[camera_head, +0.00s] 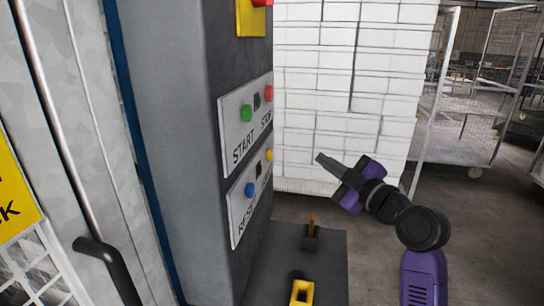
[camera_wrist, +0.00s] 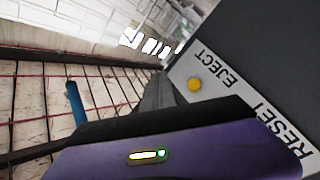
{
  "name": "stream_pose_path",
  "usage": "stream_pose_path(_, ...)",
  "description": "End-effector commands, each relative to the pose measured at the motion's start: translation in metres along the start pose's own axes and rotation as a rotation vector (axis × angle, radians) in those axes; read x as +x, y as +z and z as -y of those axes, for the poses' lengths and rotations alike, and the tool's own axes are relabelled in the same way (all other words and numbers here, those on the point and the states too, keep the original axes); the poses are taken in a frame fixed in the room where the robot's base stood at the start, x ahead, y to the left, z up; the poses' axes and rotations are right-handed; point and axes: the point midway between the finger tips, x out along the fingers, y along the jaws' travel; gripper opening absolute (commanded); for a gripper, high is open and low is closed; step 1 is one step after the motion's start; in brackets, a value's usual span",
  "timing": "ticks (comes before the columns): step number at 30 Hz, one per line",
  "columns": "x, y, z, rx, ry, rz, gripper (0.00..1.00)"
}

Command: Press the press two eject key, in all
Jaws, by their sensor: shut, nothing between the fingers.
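The eject key is a round yellow button (camera_wrist: 194,84) beside the printed word EJECT in the wrist view. In the head view the yellow button (camera_head: 269,154) sits at the far end of the lower white plate (camera_head: 238,213); its label is hard to read there. No press number shows. My gripper (camera_head: 319,159) is shut and empty, its fingers pointing left towards the grey column, with a visible gap between the tips and the plate. In the wrist view the dark fingers (camera_wrist: 158,92) lie just left of the yellow button, and the purple gripper body hides part of the plate.
The lower plate also has a blue RESET button (camera_head: 249,190). Above it a plate holds a green START button (camera_head: 247,113) and a red STOP button (camera_head: 269,93). A dark ledge (camera_head: 325,262) with yellow fittings lies below. White stacked blocks (camera_head: 340,90) stand behind.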

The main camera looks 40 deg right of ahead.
Motion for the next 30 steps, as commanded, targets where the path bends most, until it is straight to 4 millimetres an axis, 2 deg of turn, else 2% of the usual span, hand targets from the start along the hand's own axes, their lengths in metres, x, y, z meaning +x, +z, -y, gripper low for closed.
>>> stream_pose_path(11,0.006,-0.005,0.005,0.003,-0.002,0.000,0.00)
stream_pose_path(24,0.044,-0.034,0.033,0.004,-0.004,-0.001,0.00)
stream_pose_path(30,0.057,-0.041,0.042,0.003,-0.001,0.000,0.00)
